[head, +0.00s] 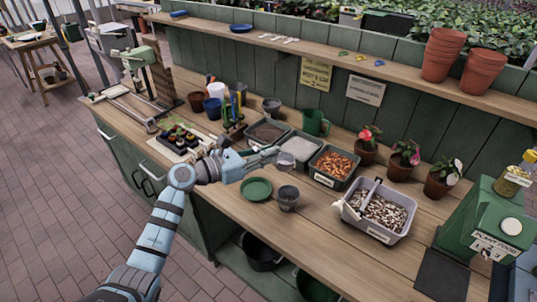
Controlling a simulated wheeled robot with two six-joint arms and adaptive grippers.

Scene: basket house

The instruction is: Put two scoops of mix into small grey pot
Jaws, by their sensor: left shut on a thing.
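My left gripper (264,158) reaches in from the left above the bench and is shut on a small pale, see-through cup-like scoop (286,160). I cannot tell whether the scoop holds anything. The small grey pot (288,198) stands upright on the bench, just below the scoop and apart from it. A light grey tub (402,236) at the right holds a dark and white speckled mix (385,211). A grey bar-like tool (369,194) lies across the left part of this tub. My right gripper is not in view.
Bins of dark soil (266,134), white grains (298,147) and orange-brown chunks (335,164) stand behind the scoop. A green saucer (256,189) lies left of the pot. Potted flowers (402,160) and a green plant-food box (487,225) stand right. The front bench is clear.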

